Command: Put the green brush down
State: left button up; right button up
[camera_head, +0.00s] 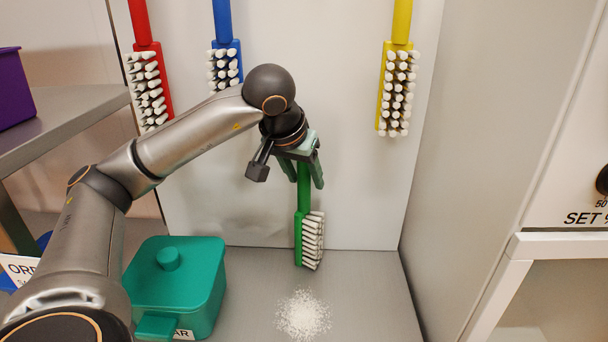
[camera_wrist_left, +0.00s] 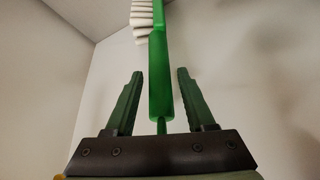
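The green brush (camera_head: 299,228) is upright at the back of the grey bench, handle up and white bristles down, its lower end at or near the bench surface. I cannot tell if it leans on the back panel. My left gripper (camera_head: 304,181) is above it, pointing down, with a finger on each side of the handle. In the left wrist view, the green brush (camera_wrist_left: 162,85) runs between the fingers of my left gripper (camera_wrist_left: 160,74), with a gap showing on both sides. The fingers look open. My right gripper is not in view.
Red (camera_head: 150,85), blue (camera_head: 223,60) and yellow (camera_head: 397,85) brushes hang on the back panel. A teal lidded box (camera_head: 200,262) stands at the left of the bench. White powder (camera_head: 303,315) lies in front of the green brush. A side wall (camera_head: 470,150) bounds the right.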

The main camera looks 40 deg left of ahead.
pick_arm(q)
jog(key=shift+o, duration=0.3)
jog(key=shift+r, duration=0.25)
jog(key=shift+s+r, duration=0.1)
jog(key=shift+r, duration=0.2)
jog(key=p+v, duration=0.3)
jog(key=v, duration=0.8)
jog(key=shift+s+d, duration=0.15)
